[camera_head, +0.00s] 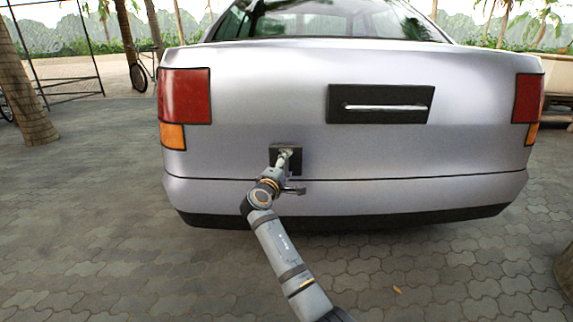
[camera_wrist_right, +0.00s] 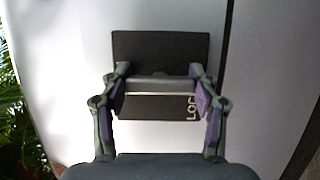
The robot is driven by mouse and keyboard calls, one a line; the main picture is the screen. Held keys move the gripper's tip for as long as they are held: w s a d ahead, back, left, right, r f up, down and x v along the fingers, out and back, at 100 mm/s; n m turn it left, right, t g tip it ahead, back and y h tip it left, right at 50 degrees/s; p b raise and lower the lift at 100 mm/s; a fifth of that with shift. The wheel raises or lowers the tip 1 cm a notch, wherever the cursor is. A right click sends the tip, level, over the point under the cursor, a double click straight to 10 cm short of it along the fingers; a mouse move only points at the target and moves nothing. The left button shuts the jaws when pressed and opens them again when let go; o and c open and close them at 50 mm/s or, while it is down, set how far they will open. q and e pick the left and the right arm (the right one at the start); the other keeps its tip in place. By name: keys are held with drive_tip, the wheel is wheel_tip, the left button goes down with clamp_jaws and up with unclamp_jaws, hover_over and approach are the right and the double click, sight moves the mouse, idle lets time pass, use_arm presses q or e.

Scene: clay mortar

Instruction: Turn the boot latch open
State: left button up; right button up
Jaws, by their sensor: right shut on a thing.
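The boot latch is a dark square plate (camera_head: 296,166) low on the silver car's rear panel, left of centre. In the right wrist view, the plate (camera_wrist_right: 160,45) carries a grey bar-like handle (camera_wrist_right: 160,84) with a pale edge line. Partly hidden white lettering, starting "LO", shows on the plate. My right gripper (camera_head: 284,156) is at the latch. In the right wrist view its two fingers (camera_wrist_right: 160,92) are shut on the handle's two ends. The handle lies across the picture between them. The gripper hides part of the plate in the head view. My left gripper is not in view.
The silver car (camera_head: 440,165) fills the middle of the view. A dark panel (camera_head: 343,94) with a pale horizontal bar is set higher, right of the latch. The bumper (camera_head: 400,197) juts below the latch. Paving (camera_head: 90,200) is clear at left; a palm trunk (camera_head: 25,100) stands beyond.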

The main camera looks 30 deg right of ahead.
drive_tip(key=shift+f, duration=0.1)
idle(0.3)
drive_tip(key=o, duration=1.2)
drive_tip(key=shift+c, duration=0.2)
drive_tip(key=shift+a, duration=0.1)
drive_tip(key=v, duration=0.7)
drive_tip(key=shift+s, duration=0.2)
drive_tip(key=shift+a, duration=0.1)
